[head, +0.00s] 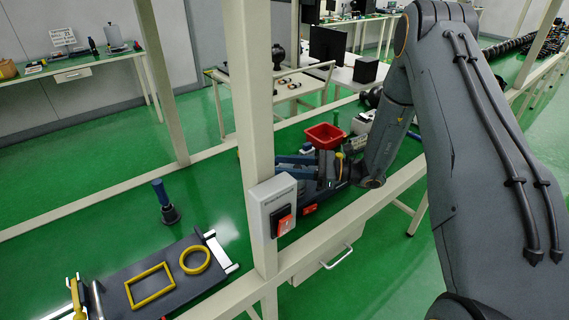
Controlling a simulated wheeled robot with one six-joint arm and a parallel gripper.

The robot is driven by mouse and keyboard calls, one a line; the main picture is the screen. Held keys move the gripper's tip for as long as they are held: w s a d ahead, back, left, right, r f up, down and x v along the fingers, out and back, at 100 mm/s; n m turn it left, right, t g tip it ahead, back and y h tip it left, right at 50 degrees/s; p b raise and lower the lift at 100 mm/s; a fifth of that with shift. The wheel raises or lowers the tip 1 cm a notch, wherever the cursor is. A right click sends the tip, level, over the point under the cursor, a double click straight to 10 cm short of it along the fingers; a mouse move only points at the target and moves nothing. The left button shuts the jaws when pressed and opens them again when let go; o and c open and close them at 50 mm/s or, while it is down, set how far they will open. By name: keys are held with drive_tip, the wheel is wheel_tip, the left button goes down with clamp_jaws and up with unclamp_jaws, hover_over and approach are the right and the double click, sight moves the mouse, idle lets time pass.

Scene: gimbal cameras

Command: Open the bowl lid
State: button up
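A small brown rounded vessel (7,70), possibly the bowl, stands on the far left table, cut off by the picture's left edge. I cannot make out a separate lid on it. No other clear bowl with a lid shows. My gripper (318,168) is low over the green workbench, behind the pale post and far from the brown vessel. Dark and blue parts crowd around it, so I cannot tell its fingers from what lies behind, or whether it holds anything.
A pale upright post (252,120) with a grey switch box (274,208) stands close to my gripper. A red bin (324,136) is behind it. A dark board (172,272) with yellow frames lies at the front left. Green floor (85,150) is open at left.

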drive_tip(key=shift+a, duration=0.15)
clamp_jaws()
